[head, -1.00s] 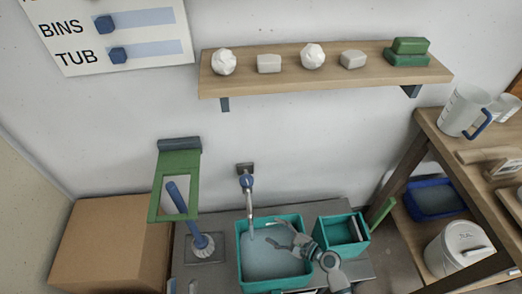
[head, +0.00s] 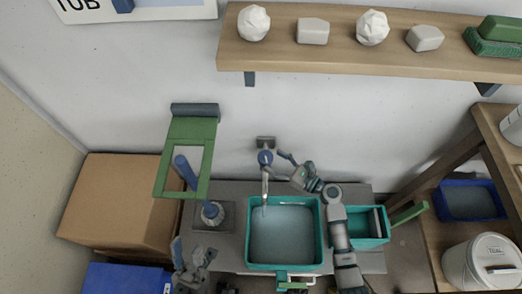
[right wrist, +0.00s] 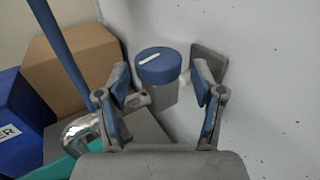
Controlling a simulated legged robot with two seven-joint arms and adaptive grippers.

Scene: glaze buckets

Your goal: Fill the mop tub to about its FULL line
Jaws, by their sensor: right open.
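The teal mop tub (head: 320,245) stands below the tap, with grey-blue water (head: 284,235) inside; I cannot make out its FULL line. The tap (head: 265,180) has a chrome spout over the tub and a round blue knob (head: 265,157) with a white mark. In the right wrist view the knob (right wrist: 158,66) lies between the fingers of my open right gripper (right wrist: 160,78), with gaps on both sides. In the head view my right gripper (head: 288,164) is just right of the knob. My left gripper (head: 190,263) is low at the left, its jaws unclear.
A green frame (head: 190,130) and a blue-handled plunger-like tool (head: 210,212) stand left. A cardboard box (head: 125,200) and blue bin (head: 125,278) are further left; a shelf (head: 350,50) hangs above.

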